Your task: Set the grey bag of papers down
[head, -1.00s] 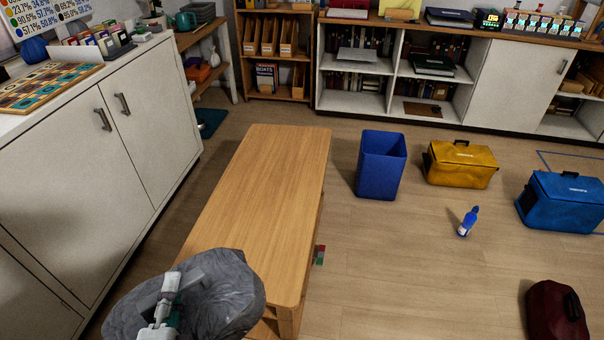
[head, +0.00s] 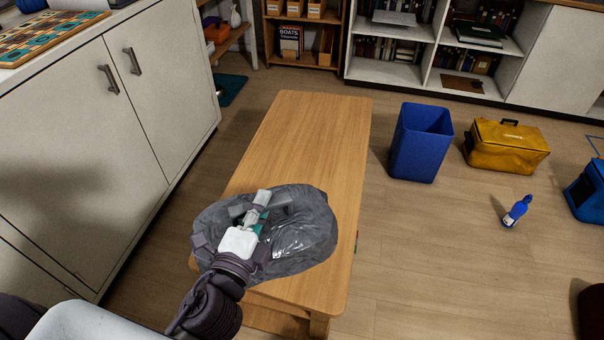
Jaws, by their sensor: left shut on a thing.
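The grey bag of papers (head: 300,240) is a rumpled, rounded grey sack with a shiny patch on its front. It is over the near end of the wooden table (head: 300,135). I cannot tell whether its underside touches the tabletop. My left gripper (head: 262,203) is on top of the bag, shut on it, with the arm coming in from the bottom left. The fingertips are partly hidden against the bag. My right gripper is not in view.
A white cabinet (head: 80,150) stands along the left. A blue bin (head: 420,143), a yellow bag (head: 505,147) and a blue bottle (head: 516,211) are on the floor to the right. The far part of the tabletop is clear.

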